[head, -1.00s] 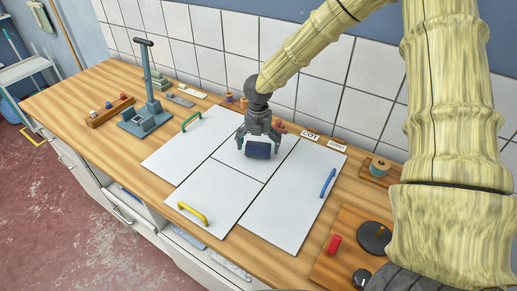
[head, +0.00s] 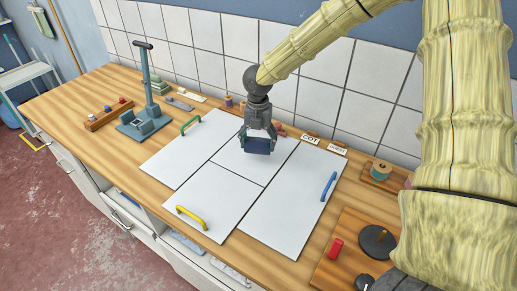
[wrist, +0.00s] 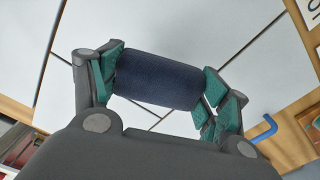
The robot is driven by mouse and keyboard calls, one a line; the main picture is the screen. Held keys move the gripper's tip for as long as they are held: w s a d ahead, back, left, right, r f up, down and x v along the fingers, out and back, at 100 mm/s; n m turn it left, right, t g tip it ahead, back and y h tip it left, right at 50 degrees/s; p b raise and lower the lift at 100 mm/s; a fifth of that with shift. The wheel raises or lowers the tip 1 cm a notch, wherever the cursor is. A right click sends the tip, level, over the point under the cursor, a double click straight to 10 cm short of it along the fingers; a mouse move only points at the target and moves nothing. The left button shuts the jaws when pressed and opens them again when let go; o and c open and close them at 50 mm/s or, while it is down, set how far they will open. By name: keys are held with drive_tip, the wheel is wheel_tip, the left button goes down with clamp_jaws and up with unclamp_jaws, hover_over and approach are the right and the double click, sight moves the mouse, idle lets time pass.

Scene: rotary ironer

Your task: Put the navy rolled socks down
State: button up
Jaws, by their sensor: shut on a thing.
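The navy rolled socks (head: 257,146) are a dark blue roll between the fingers of my gripper (head: 259,137). In the wrist view the navy rolled socks (wrist: 158,79) lie across the jaws, with green finger pads at both ends. My gripper (wrist: 162,85) is shut on them. It points down over the white panels, near the back middle of the worktop. I cannot tell whether the socks touch the panel below.
White panels carry a green handle (head: 190,124), a yellow handle (head: 192,217) and a blue handle (head: 328,186). A grey-blue stand (head: 147,120) is at left. A board with a dark disc (head: 376,239) is at right. The tiled wall (head: 335,84) is behind.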

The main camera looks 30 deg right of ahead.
drive_tip(key=s+a+b, duration=0.1)
drive_tip(key=s+a, duration=0.1)
drive_tip(key=s, duration=0.3)
drive_tip(key=s+a+r+b, duration=0.1)
drive_tip(key=s+a+b, duration=0.1)
drive_tip(key=s, duration=0.2)
drive_tip(key=s+a+b, duration=0.1)
drive_tip(key=s+a, duration=0.1)
drive_tip(key=s, duration=0.3)
drive_tip(key=shift+s+a+r, duration=0.25)
drive_tip(key=shift+s+a, duration=0.05)
drive_tip(key=shift+a, duration=0.05)
